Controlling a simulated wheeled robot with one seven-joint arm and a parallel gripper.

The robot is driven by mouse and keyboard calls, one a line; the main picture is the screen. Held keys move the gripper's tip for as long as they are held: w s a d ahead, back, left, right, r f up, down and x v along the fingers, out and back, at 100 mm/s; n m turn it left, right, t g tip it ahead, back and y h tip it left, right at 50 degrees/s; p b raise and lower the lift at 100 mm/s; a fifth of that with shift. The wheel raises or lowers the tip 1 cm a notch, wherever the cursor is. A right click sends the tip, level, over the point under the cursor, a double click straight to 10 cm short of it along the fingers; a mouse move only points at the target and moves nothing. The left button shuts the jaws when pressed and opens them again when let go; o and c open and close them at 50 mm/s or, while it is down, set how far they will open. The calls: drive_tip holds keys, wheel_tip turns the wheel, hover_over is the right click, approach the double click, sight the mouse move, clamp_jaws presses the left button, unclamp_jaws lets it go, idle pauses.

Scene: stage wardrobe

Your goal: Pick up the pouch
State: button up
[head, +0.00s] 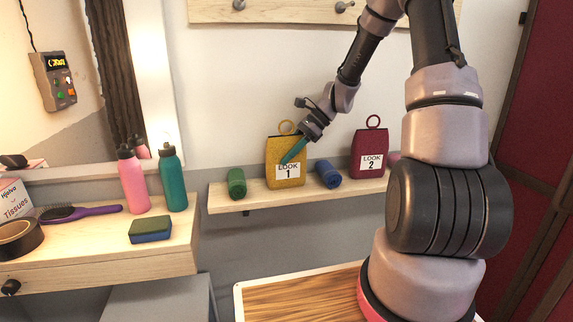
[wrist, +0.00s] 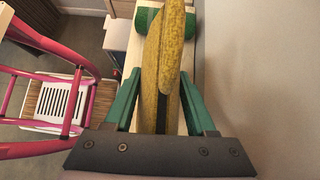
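A yellow pouch (head: 285,177) with a ring on top and a LOOK 1 label stands upright on the wall shelf. A maroon pouch (head: 368,150) labelled LOOK 2 stands further right on it. My gripper (head: 288,158) is at the yellow pouch, with one teal finger across its front; the other finger is hidden there. In the wrist view, my gripper (wrist: 162,80) is open, one finger on each side of the yellow pouch (wrist: 172,50). Narrow gaps seem to show between the pouch and the fingers.
The wall shelf (head: 258,203) also holds a green roll (head: 237,184) and a blue roll (head: 328,174) beside the yellow pouch. A counter (head: 100,258) at left holds a pink bottle (head: 133,182), a teal bottle (head: 173,180), a sponge (head: 150,229) and a hairbrush (head: 75,212).

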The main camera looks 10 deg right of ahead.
clamp_jaws()
drive_tip(key=shift+r, duration=0.1)
